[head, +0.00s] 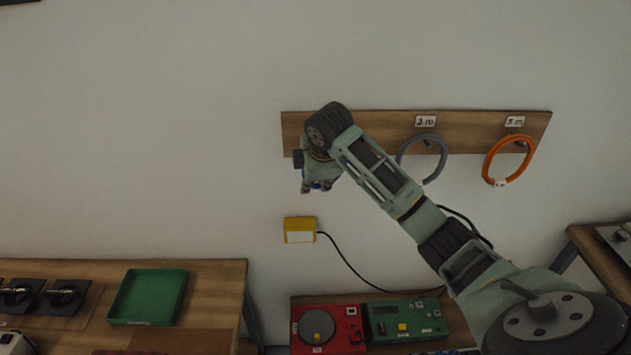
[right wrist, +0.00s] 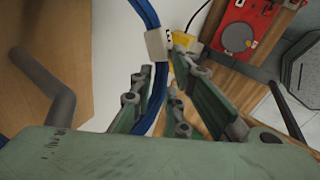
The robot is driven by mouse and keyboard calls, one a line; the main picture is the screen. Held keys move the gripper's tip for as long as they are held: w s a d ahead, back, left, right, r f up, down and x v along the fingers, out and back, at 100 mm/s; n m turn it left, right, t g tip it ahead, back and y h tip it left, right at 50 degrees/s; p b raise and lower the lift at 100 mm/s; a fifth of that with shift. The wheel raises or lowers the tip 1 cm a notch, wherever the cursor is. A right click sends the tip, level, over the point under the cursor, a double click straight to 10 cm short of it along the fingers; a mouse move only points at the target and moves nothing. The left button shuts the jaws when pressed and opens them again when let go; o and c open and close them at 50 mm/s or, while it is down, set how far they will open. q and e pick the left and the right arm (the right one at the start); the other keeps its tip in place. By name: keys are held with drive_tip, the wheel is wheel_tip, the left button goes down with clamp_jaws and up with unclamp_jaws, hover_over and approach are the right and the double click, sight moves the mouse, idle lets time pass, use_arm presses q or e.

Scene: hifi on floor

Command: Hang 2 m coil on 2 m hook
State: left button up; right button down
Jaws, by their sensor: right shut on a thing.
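My right gripper (head: 318,184) is in front of the left end of the wooden hook board (head: 293,131). It is shut on a blue coil (right wrist: 145,12), seen between the fingers (right wrist: 163,75) in the right wrist view. A white tag (right wrist: 157,44) sits on the coil just beyond the fingertips. In the head view the coil is almost wholly hidden by the gripper. A dark bent hook (right wrist: 48,88) sticks out from the board in the right wrist view, left of the coil and apart from it, with nothing on it. Its label is not visible. My left gripper is out of view.
A grey coil (head: 443,158) hangs right of my forearm, and an orange coil (head: 487,165) hangs under the 5 m label. Below are a yellow box (head: 299,230) with a black cable, a red device (head: 344,325) and a green device (head: 383,330). Bare wall lies left of the board.

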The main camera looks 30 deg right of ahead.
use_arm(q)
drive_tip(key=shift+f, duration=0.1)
use_arm(e)
drive_tip(key=shift+s+a+f, duration=0.1)
drive_tip(key=shift+s+f, duration=0.1)
drive_tip(key=shift+f, duration=0.25)
drive_tip(key=shift+s+a+f, duration=0.1)
drive_tip(key=shift+s+f, duration=0.05)
drive_tip(key=shift+f, duration=0.3)
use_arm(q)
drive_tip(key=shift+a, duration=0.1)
use_arm(e)
drive_tip(key=c, duration=1.6)
unclamp_jaws()
drive_tip(key=shift+g, duration=0.3)
drive_tip(key=shift+r, duration=0.35)
drive_tip(key=v, duration=0.9)
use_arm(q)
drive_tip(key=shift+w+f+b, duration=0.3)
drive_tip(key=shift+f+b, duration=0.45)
use_arm(e)
drive_tip(key=shift+w+d+f, duration=0.1)
drive_tip(key=shift+f, duration=1.05)
drive_tip(key=shift+w+d+f, duration=0.1)
drive_tip(key=shift+f, duration=1.05)
drive_tip(key=shift+w+d+f, duration=0.1)
drive_tip(key=shift+w+f, duration=0.05)
drive_tip(key=shift+f, duration=1)
